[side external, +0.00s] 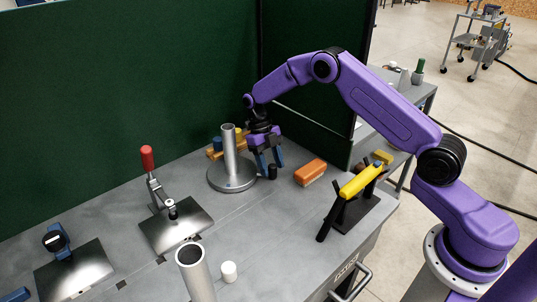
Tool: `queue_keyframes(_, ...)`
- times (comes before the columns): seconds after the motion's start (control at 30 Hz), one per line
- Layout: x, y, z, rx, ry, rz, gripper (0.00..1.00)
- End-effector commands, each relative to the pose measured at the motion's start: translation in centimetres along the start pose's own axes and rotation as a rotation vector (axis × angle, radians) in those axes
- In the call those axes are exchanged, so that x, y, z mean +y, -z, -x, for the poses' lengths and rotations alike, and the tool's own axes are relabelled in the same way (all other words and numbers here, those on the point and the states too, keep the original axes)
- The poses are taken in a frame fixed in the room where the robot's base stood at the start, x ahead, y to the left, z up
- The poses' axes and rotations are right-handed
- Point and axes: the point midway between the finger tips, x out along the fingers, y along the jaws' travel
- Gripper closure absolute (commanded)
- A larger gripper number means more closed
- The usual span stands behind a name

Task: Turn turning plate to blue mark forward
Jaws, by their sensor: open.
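The turning plate (217,184) looks to be the round grey disc on the bench, with a grey upright tube (230,152) standing at its middle. A small blue spot (228,186) shows on the disc's front part; I cannot tell for sure that it is the blue mark. My gripper (271,171) points down at the disc's right edge, its blue fingers apart. A short dark peg (272,172) stands at the fingertips, by the disc's right side. I cannot tell whether the fingers touch it.
An orange block (310,172) lies right of my gripper. A yellow bar (361,180) rests on a black stand. A wooden piece with blue and yellow parts (214,153) sits behind the disc. A red-handled clamp (148,160), an open tube (192,270) and a white cylinder (229,271) stand left and front.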

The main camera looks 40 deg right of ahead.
Motion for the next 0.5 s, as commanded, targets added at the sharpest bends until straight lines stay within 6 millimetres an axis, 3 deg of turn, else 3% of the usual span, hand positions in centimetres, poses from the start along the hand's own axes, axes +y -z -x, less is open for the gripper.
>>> queue_keyframes(0.17,0.0,-0.1,2.2,-0.006,-0.001,0.0,0.45)
queue_keyframes(0.5,0.0,-0.1,8.7,-0.006,-0.001,0.0,0.45)
